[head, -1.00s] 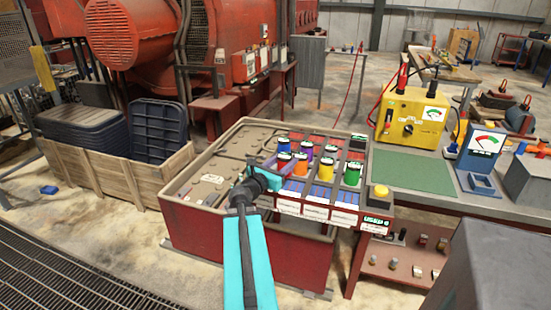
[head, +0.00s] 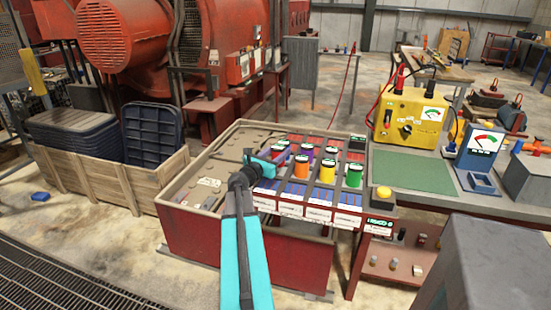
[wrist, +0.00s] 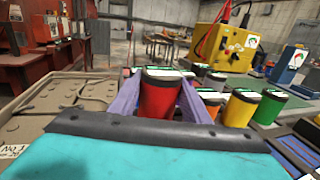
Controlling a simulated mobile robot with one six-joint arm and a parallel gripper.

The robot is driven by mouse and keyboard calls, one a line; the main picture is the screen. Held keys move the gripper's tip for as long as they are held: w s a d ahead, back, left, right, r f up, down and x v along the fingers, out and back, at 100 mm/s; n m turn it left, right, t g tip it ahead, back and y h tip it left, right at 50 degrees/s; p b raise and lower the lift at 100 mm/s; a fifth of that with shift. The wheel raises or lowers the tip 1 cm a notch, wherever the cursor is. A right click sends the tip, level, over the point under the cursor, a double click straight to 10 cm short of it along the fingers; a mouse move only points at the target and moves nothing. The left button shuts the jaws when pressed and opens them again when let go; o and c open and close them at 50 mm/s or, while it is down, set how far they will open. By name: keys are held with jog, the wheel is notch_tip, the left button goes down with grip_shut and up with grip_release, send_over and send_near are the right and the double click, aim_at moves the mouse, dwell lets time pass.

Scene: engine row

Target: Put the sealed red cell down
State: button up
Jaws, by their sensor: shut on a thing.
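The wrist view does not show whether the red cell's base touches anything.
A yellow tester box (head: 412,115) with leads and a green mat (head: 412,171) are on the bench to the right. A blue-framed meter (head: 481,145) stands further right. A wooden crate (head: 125,180) with dark trays is at left. A yellow button (head: 382,194) sits at the rack's corner.

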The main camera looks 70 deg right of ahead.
jog(key=shift+w, duration=0.1)
jog(key=shift+w+d, duration=0.2)
jog(key=shift+d, duration=0.2)
jog(key=shift+w+d+f, duration=0.2)
jog(key=shift+s+f+b, duration=0.2)
jog(key=shift+f+b, duration=0.75)
jog(key=shift+f, duration=0.05)
jog(key=shift+w+a+f+b, duration=0.15)
jog(key=shift+f+b, duration=0.2)
jog(key=shift+f, duration=0.2)
jog(key=shift+f, duration=0.1)
jog(key=o, duration=1.5)
jog(key=shift+f, duration=0.1)
jog(key=shift+r, duration=0.2)
